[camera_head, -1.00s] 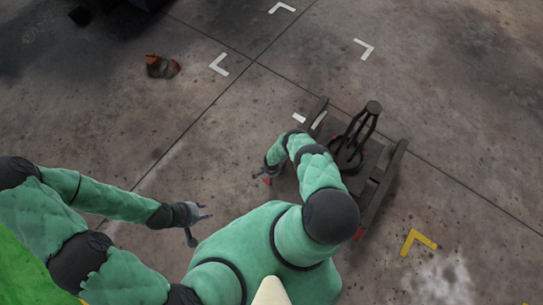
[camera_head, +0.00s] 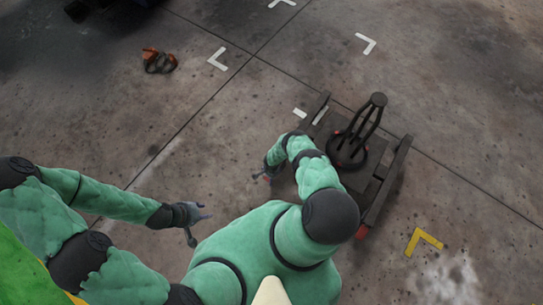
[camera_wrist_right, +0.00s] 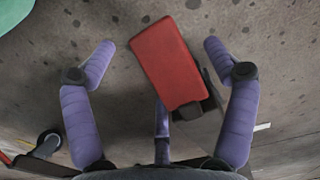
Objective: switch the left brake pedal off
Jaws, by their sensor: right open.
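The left brake pedal is a red rectangular pad (camera_wrist_right: 172,62), tilted, on a dark bracket in the right wrist view. It lies between the spread purple fingers of my right gripper (camera_wrist_right: 158,62), which is open and shows gaps on both sides. In the head view this gripper (camera_head: 266,172) is at the near left corner of the dark wheeled frame (camera_head: 396,165), with only a bit of red showing by it. A second red pedal (camera_head: 361,232) shows at the near right corner. My left gripper (camera_head: 201,224) is open and empty above the floor, away from the frame.
A black drum with upright bars (camera_head: 368,125) stands on the frame. An orange and dark object (camera_head: 158,61) lies on the floor at upper left. White and yellow corner marks are on the floor. Bare concrete surrounds the frame.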

